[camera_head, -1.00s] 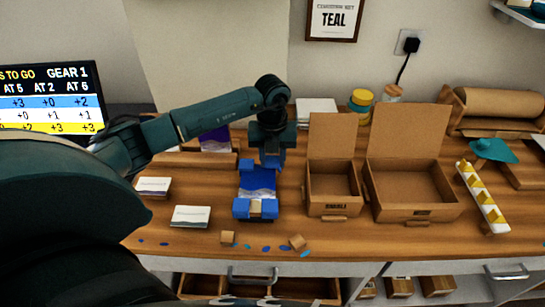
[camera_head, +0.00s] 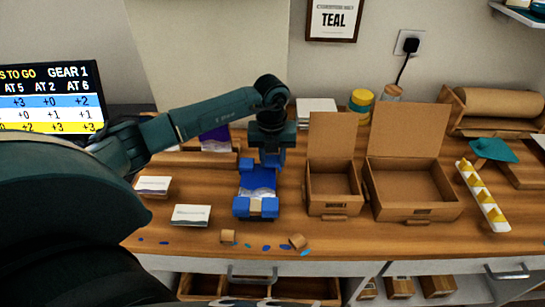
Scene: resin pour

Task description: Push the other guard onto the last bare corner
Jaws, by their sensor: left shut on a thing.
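My left gripper (camera_head: 270,163) points down at the far right corner. It is shut on a blue guard (camera_head: 273,158) there; the gripper partly hides the guard, and I cannot tell how fully it sits on the corner. My right gripper is not in view.
Two open cardboard boxes (camera_head: 334,208) (camera_head: 421,213) stand to the right. Card stacks (camera_head: 190,216) (camera_head: 153,185) lie to the left. A white strip with yellow pieces (camera_head: 483,197) lies far right.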

